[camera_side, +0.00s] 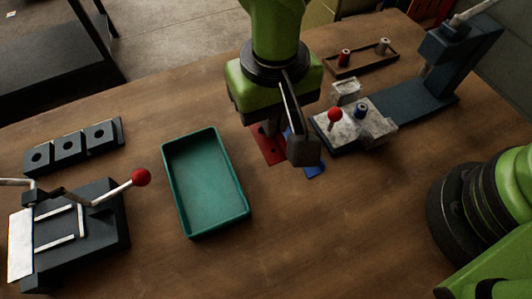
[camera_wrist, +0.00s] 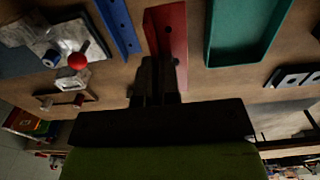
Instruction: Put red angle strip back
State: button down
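The red angle strip (camera_side: 268,148) is under my gripper (camera_side: 301,155), partly hidden by it, to the right of the green tray in the side view. In the wrist view the red angle strip (camera_wrist: 170,38) runs from the top edge down to the dark fingers of my gripper (camera_wrist: 156,76), which overlap its lower end. The fingers look close together; whether they grip the strip or only stand over it cannot be told. A blue strip with holes (camera_side: 315,169) lies beside the red one; it also shows in the wrist view (camera_wrist: 119,24).
A green tray (camera_side: 207,232) stands left of my gripper. A clamp fixture with a red-ball lever (camera_side: 141,177) and a row of dark blocks (camera_side: 70,146) are further left. A fixture plate with a red knob (camera_side: 334,115) and a wooden tray (camera_side: 365,64) stand to the right.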

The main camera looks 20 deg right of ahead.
aim_at(271, 152)
notch_tip(271, 152, down, 9)
dwell(0.4)
jog(key=shift+f, duration=0.15)
jog(key=c, duration=1.3)
grip_release()
jog(key=shift+c, duration=0.2)
notch_tip(271, 152, up, 12)
jog(key=shift+r, duration=0.2)
